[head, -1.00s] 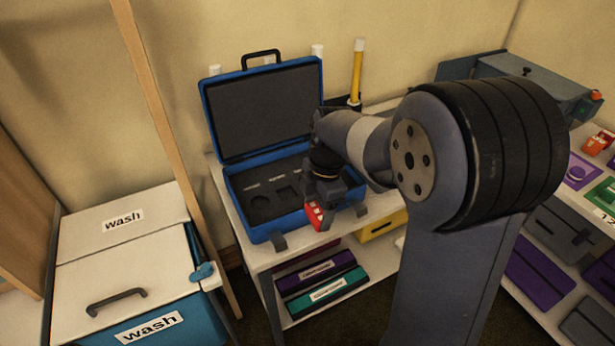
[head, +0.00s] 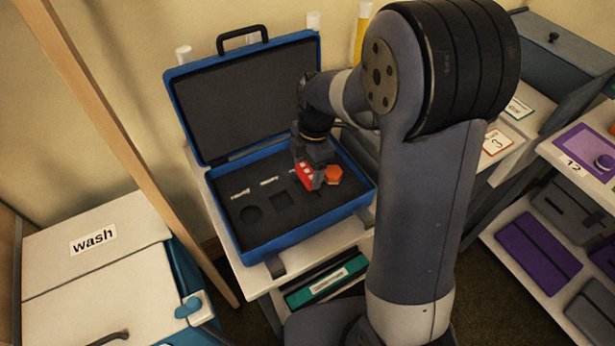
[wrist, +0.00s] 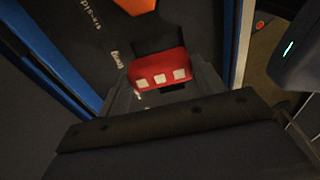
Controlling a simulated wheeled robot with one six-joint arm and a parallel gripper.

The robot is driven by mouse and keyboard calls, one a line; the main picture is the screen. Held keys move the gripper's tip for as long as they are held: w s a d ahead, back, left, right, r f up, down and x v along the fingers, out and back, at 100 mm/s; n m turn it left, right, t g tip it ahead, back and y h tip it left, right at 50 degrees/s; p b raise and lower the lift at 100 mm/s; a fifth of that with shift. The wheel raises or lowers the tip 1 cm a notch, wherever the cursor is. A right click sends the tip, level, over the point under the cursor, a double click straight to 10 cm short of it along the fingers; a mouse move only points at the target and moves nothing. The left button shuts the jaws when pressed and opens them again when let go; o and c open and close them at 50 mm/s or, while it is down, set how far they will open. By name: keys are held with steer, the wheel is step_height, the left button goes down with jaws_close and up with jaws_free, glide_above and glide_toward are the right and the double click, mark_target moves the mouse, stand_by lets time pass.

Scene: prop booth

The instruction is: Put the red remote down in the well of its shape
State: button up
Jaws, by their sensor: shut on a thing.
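My gripper (head: 309,172) is shut on the red remote (head: 304,173), which has pale square buttons. The remote also shows in the wrist view (wrist: 158,69), between my fingers, with a dark rectangular patch just beyond it. In the head view it is over the right part of the dark foam in the open blue case (head: 262,253). I cannot tell whether it touches the foam. The foam has a round well (head: 251,214) and a squarish well (head: 281,200), both looking empty. Small white labels lie along the foam. My gripper hides the foam beneath the remote.
An orange hexagonal piece (head: 333,175) sits in the case just right of my gripper. The raised lid (head: 250,98) stands behind. A white wash bin (head: 92,255) is at the left, beside a wooden post (head: 130,140). Shelves with purple and grey cases are at the right.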

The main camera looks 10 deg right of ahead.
mark_target(308, 178)
steer(key=shift+f, duration=2.35)
steer(key=shift+f, duration=0.3)
steer(key=o, duration=1.1)
steer(key=shift+c, duration=0.2)
steer(key=shift+r+p, duration=0.3)
steer(key=shift+r, duration=0.25)
step_height(308, 178, up, 12)
steer(key=d, duration=0.1)
steer(key=shift+w+d+f+b, duration=0.2)
steer(key=shift+w+f+b, duration=0.05)
steer(key=shift+b, duration=0.05)
